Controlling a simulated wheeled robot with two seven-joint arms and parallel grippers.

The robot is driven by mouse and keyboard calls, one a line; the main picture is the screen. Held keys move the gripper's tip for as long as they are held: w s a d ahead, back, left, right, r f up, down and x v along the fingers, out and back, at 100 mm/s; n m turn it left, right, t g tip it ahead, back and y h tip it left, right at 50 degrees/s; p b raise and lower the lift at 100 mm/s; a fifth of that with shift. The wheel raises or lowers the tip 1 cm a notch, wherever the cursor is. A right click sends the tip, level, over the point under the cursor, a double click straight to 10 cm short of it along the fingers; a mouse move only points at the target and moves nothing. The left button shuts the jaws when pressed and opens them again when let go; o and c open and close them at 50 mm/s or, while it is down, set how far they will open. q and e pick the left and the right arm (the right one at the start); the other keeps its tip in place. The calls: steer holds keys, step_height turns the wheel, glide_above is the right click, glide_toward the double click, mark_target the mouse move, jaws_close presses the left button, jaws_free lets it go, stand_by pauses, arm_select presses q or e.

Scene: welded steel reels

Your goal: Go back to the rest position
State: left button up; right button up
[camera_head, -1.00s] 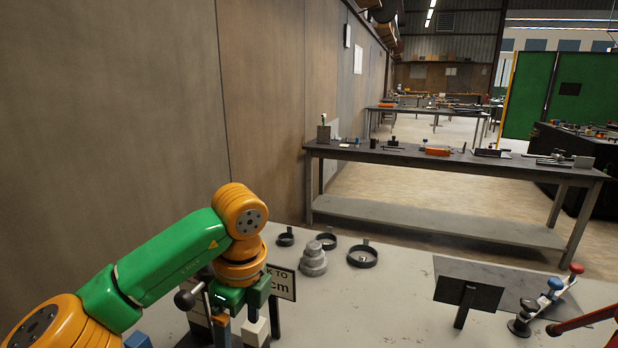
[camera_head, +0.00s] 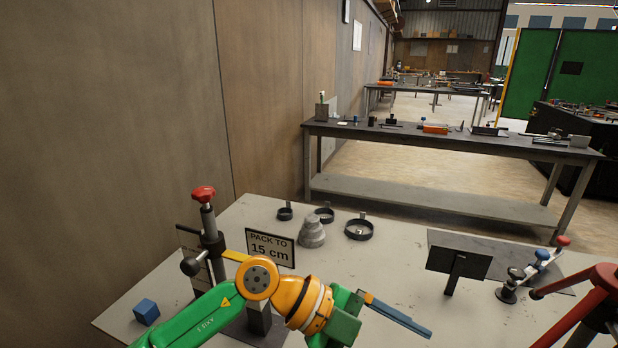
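My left arm comes in from the lower left in green and orange. Its gripper (camera_head: 362,318) now points right, low over the front of the bench. A flat blue-grey bar (camera_head: 400,317) sticks out to the right beside the gripper; whether it is a finger or a held piece I cannot tell. The lower part of the gripper is cut off by the frame's bottom edge. My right gripper does not show.
A dark post with a red knob (camera_head: 204,194) and a "PACK TO 15 cm" sign (camera_head: 270,247) stand behind the arm. A blue cube (camera_head: 146,312), stacked grey discs (camera_head: 311,232), black rings (camera_head: 359,229), a black plate (camera_head: 459,262) and a red frame (camera_head: 575,300) surround it.

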arm_select(q)
steer(key=w+r+n+t+h, duration=0.3)
steer(key=r+n+t+h, duration=0.35)
steer(key=r+h, duration=0.45)
steer(key=w+a+n+t+y, duration=0.5)
steer(key=w+a+n+t, duration=0.25)
steer(key=n+t, duration=0.4)
steer(key=a+f+n+y, duration=1.1)
steer(key=a+f+y, duration=0.55)
steer(key=f, duration=0.25)
steer(key=s+a+f+m+g+y, duration=0.1)
steer(key=s+a+f+g, duration=0.1)
steer(key=s+f+g, duration=0.6)
steer(key=s+a+f+g+y, duration=0.1)
steer(key=s+a+f+g, duration=0.2)
steer(key=s+f, duration=0.8)
steer(key=s+f+g, duration=0.1)
steer(key=s+f, duration=0.2)
steer(key=f, duration=0.5)
steer(key=s+f+g, duration=0.1)
steer(key=s+f, duration=0.2)
steer(key=f, duration=0.6)
steer(key=s+a+f+m+g, duration=0.1)
steer(key=s+f, duration=0.7)
steer(key=s, duration=0.2)
steer(key=shift+s+a, duration=0.35)
steer(key=shift+s, duration=0.05)
